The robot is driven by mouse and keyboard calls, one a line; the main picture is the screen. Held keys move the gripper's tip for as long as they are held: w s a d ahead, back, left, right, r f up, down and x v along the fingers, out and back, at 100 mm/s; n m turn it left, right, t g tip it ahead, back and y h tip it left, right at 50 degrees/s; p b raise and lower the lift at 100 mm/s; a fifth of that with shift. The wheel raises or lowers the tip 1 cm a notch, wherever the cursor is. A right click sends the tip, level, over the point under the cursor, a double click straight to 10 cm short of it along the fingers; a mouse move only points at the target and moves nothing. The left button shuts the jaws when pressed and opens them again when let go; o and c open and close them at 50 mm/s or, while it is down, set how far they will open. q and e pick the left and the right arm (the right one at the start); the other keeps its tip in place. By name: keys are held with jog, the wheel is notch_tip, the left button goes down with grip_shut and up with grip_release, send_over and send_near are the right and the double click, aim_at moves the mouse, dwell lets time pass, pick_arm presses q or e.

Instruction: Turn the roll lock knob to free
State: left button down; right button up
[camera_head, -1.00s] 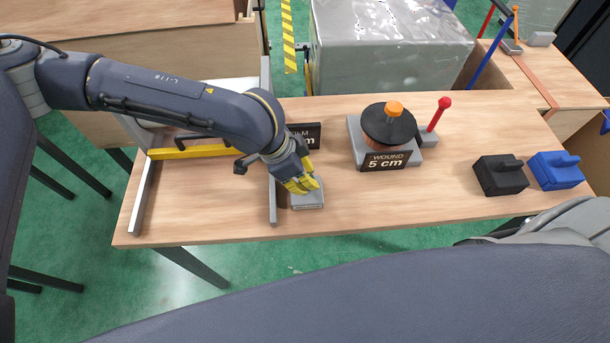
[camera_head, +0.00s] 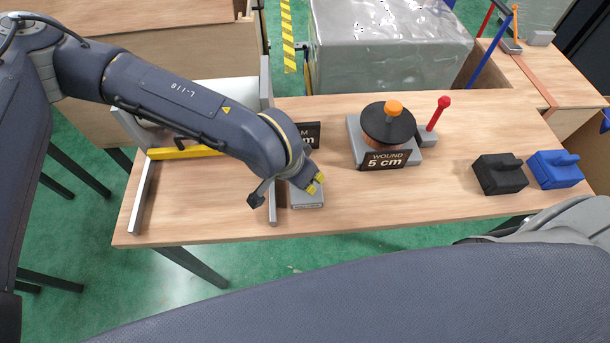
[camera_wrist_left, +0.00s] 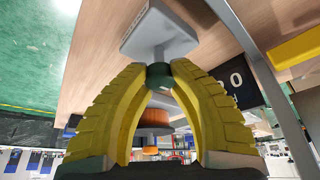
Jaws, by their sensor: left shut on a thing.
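The roll lock knob, a dark green round knob (camera_wrist_left: 158,76) on a grey stem, stands on a grey base plate (camera_wrist_left: 150,36). The base plate also shows in the head view (camera_head: 308,198), at the table's front edge beside the metal rail. My left gripper (camera_head: 318,182) is over this plate, its yellow fingers hiding the knob in the head view. In the left wrist view its fingertips (camera_wrist_left: 158,70) close on the knob from both sides. Any free or locked marking cannot be read. My right gripper is not in view.
Right of the gripper is a wound roll (camera_head: 386,130) with an orange top and a "WOUND 5 cm" sign (camera_head: 388,160). A red-knobbed lever (camera_head: 440,112) stands beside it. Black (camera_head: 500,175) and blue (camera_head: 556,170) blocks lie at the right. A yellow bar (camera_head: 185,152) is at the left.

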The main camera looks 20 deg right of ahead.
pick_arm(q)
jog(key=shift+d+r, duration=0.1)
jog(key=shift+d, duration=0.05)
dwell(0.3)
jog(key=c, duration=1.1)
grip_release()
jog(key=shift+o, duration=0.2)
jog(key=v, duration=1.1)
jog(key=shift+a+r, duration=0.25)
jog(key=shift+r, duration=0.1)
jog(key=shift+s+d, duration=0.1)
